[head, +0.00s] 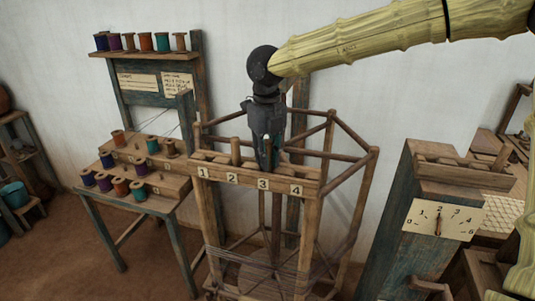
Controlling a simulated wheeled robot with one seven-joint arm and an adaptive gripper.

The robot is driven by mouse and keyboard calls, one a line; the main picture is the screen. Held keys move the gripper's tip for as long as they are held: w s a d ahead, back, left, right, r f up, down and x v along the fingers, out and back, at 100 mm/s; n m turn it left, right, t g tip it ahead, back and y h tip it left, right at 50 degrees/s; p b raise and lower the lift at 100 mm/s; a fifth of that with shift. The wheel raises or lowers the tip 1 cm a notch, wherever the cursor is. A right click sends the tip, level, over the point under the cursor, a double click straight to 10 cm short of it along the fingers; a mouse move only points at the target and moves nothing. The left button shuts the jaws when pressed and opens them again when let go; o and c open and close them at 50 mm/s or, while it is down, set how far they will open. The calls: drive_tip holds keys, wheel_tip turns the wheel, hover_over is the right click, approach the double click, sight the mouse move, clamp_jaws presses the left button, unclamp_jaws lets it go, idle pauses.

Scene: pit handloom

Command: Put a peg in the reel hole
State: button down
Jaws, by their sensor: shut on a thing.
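The wooden reel (312,187) stands in the middle of the head view, with a front rail labelled 1, 2, 3 and 4. My gripper (268,164) points down at the rail, just behind the label 3. It is shut on a peg, which its dark fingers mostly hide. I cannot tell whether the peg's lower end is in a hole or above it. A brown wooden peg (236,152) stands upright at the rail behind the label 2. The holes themselves are hidden or too small to make out.
A stepped rack (132,206) with several coloured spools stands at the left, below a spool shelf (140,53). A blue-green cabinet with a numbered dial (438,221) stands close at the right. Slanted reel bars (350,137) surround the gripper's right side.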

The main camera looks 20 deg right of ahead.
sight(267, 141)
drive_tip(key=c, duration=0.9)
unclamp_jaws()
drive_tip(key=shift+r+p, duration=0.9)
drive_tip(key=shift+r, duration=2.6)
drive_tip(key=shift+f, duration=0.1)
